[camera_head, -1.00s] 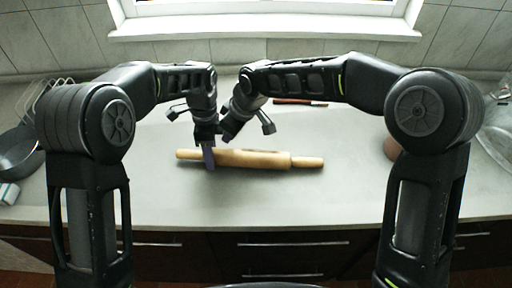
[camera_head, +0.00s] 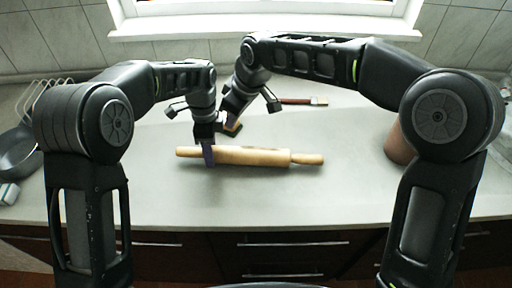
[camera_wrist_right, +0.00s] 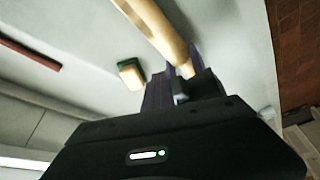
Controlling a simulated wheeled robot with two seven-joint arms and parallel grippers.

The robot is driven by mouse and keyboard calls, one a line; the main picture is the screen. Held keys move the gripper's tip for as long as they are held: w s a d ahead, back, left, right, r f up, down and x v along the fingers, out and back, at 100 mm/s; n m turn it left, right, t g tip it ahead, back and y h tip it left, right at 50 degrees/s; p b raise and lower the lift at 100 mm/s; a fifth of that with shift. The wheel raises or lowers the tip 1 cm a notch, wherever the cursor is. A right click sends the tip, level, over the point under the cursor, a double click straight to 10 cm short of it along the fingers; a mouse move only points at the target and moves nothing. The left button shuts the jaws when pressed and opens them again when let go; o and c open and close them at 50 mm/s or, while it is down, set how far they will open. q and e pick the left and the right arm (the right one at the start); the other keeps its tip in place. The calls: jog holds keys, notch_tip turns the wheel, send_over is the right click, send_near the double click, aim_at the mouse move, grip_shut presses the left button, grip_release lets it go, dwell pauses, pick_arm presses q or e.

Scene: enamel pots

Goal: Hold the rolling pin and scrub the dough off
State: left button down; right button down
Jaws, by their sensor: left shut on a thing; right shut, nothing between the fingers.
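The wooden rolling pin (camera_head: 250,156) lies across the counter in the head view, its body pale and its handles at both ends. My left gripper (camera_head: 208,150) is shut on it near its left end. My right gripper (camera_head: 223,124) is shut and empty, just behind the pin's left part. A small sponge (camera_head: 234,129), yellowish with a green side, sits beside my right gripper. It shows clearly in the right wrist view (camera_wrist_right: 131,74), apart from the fingers. The pin also shows there (camera_wrist_right: 152,25). I cannot make out dough on the pin.
A brush with a reddish handle (camera_head: 302,101) lies farther back. A brownish pot or cup (camera_head: 398,147) stands at the right, partly behind my right arm. A dark pan (camera_head: 18,153) and a wire rack (camera_head: 35,92) are at the left. The counter front is clear.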

pick_arm(q)
jog(key=shift+s+d+f, duration=0.35)
jog(key=shift+f, duration=0.05)
pick_arm(e)
notch_tip(320, 180, up, 8)
jog(key=a, duration=0.2)
jog(key=shift+f, duration=0.2)
pick_arm(q)
jog(key=shift+w+a+r, duration=0.15)
jog(key=shift+a, duration=0.05)
pick_arm(e)
jog(key=d, duration=1)
jog(key=shift+d+f, duration=0.2)
jog(key=shift+f, duration=0.1)
pick_arm(q)
jog(key=c, duration=0.8)
grip_release()
